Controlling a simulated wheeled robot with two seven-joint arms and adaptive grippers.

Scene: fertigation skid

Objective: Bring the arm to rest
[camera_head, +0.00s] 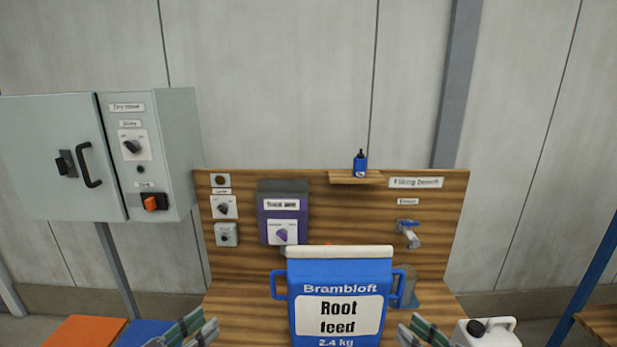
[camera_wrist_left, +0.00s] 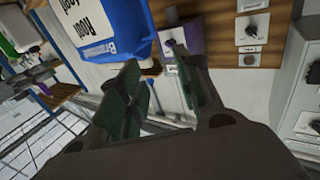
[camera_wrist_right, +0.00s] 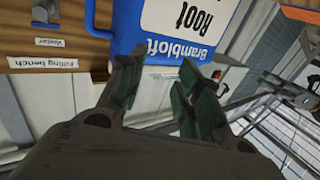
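My left gripper (camera_head: 192,329) is low in the head view, left of the blue Root feed tub (camera_head: 337,274) and apart from it. In the left wrist view its fingers (camera_wrist_left: 158,78) are spread with nothing between them. My right gripper (camera_head: 419,332) is low to the right of the tub, also apart from it. In the right wrist view its fingers (camera_wrist_right: 160,82) are open and empty. The tub is upright, with a cream top and a handle at each side. Its underside is cut off by the head view's lower edge.
A wooden filling bench (camera_head: 240,302) stands behind the tub, with a purple box (camera_head: 283,203), a tap (camera_head: 409,233) and a small blue bottle (camera_head: 360,164) on a shelf. A grey cabinet (camera_head: 180,150) is at left. A white canister (camera_head: 487,334) stands at lower right.

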